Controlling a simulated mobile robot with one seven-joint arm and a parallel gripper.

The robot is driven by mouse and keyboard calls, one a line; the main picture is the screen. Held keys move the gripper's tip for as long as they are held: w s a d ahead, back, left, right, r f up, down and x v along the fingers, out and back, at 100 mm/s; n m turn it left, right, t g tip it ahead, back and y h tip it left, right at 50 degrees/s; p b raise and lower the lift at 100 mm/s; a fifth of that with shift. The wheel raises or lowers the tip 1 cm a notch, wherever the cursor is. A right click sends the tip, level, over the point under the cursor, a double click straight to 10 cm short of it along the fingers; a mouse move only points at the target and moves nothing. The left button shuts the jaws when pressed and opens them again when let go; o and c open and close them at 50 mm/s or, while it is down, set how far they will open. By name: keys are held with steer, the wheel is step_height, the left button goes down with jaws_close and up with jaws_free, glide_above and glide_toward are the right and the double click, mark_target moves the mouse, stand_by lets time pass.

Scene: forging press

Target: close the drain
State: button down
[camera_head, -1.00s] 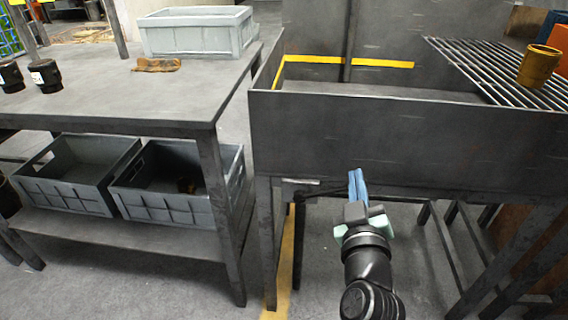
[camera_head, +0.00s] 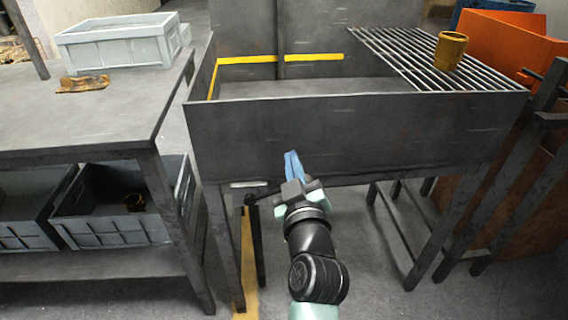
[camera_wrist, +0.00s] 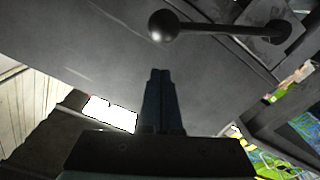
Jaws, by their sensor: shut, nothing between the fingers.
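The drain lever shows in the wrist view as a dark rod with a round ball knob (camera_wrist: 163,25), running right to a pivot on a plate under the dark metal tank. In the head view its knob (camera_head: 250,199) shows small below the tank's front (camera_head: 330,135), left of my gripper (camera_head: 292,160). My gripper's blue fingers are together and empty, in front of the tank's lower front edge. In the wrist view the fingertips (camera_wrist: 160,75) point toward the knob, with a gap between them and no contact visible. The drain outlet itself is not visible.
A grate (camera_head: 420,60) with a yellow-brown cup (camera_head: 450,50) lies on the tank's right end. A table (camera_head: 90,130) with grey crates stands left. Tank legs and a dark frame stand right. Floor shows beneath the tank.

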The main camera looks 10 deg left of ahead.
steer(key=v, duration=1)
step_height(320, 180, up, 19)
steer(key=m+t, duration=0.2)
steer(key=t, duration=0.2)
steer(key=s+d+r+m+t+h+p, duration=0.15)
steer(key=s+r, duration=0.25)
steer(key=r, duration=0.4)
steer(key=s+d+r+m+t+h, duration=0.1)
steer(key=s+r+m+t+h, duration=0.2)
steer(key=r, duration=0.5)
steer(key=s+d+r+m+t+h+p, duration=0.1)
steer(key=s+r+m+t, duration=0.1)
steer(key=s+r, duration=0.4)
step_height(320, 180, up, 37)
steer(key=w+p, duration=0.1)
steer(key=p, duration=3.5)
steer(key=shift+w, duration=0.4)
steer(key=shift+g+y, duration=0.25)
